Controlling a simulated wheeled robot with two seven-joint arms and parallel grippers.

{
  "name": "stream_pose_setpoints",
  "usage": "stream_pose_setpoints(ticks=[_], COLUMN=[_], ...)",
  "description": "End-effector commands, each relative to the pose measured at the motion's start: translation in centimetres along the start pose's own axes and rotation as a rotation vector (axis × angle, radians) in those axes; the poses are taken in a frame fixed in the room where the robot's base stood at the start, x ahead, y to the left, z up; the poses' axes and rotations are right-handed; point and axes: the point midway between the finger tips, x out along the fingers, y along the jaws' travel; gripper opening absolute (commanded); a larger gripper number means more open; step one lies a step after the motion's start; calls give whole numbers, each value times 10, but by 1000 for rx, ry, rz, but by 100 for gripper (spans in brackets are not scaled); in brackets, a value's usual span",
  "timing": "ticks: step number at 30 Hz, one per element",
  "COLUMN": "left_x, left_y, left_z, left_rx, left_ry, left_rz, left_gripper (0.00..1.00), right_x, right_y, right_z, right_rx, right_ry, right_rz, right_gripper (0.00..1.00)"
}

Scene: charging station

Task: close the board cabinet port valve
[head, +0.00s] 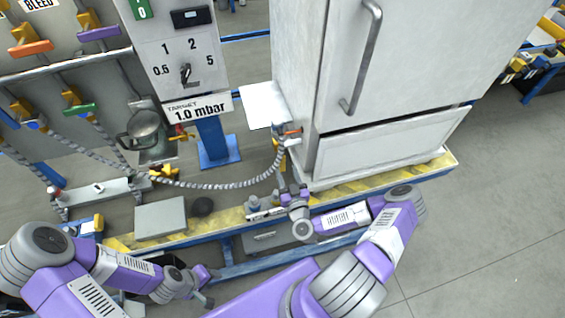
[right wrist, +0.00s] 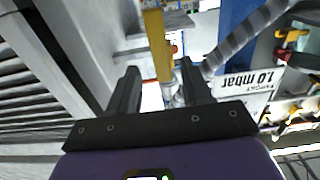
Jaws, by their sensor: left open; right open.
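The board cabinet (head: 385,60) is the large pale cabinet. Its port valve (head: 290,133) is small, on the lower left side, where a grey corrugated hose (head: 240,184) ends. My right gripper (head: 281,178) is open, just below the valve in the head view, and holds nothing visible. My left gripper (head: 210,285) is open and empty, low and left, away from the valve.
A panel with a dial (head: 186,74) and a "1.0 mbar" target sign (head: 197,108) stands left of the cabinet. Several coloured valve handles (head: 80,108) are on the left board. A yellow-edged platform (head: 380,177) runs under the cabinet. Floor at right is clear.

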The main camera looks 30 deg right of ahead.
Motion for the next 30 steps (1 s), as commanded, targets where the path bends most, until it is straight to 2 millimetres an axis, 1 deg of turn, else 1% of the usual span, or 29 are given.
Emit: stream_pose_setpoints(ticks=[1, 3, 9, 13, 21, 26, 30], left_x=[3, 5, 10, 11, 10, 10, 10], left_y=[-1, -2, -4, -4, -4, -4, -4], left_z=[0, 0, 0, 0, 0, 0, 0], left_rx=[0, 0, 0, 0, 0, 0, 0], left_ry=[0, 0, 0, 0, 0, 0, 0], left_rz=[0, 0, 0, 0, 0, 0, 0], left_gripper=[43, 43, 43, 43, 43, 43, 43], right_x=[9, 21, 47, 55, 56, 56, 56], right_y=[0, 0, -1, -1, -1, -2, -2], right_z=[1, 2, 2, 1, 1, 1, 1], right_rx=[0, -1, 0, 2, 2, 2, 2], right_ry=[2, 1, -1, -4, -4, -4, -4], right_rz=[0, -1, -3, -5, -5, -5, -6], right_gripper=[49, 49, 49, 49, 49, 24, 3])
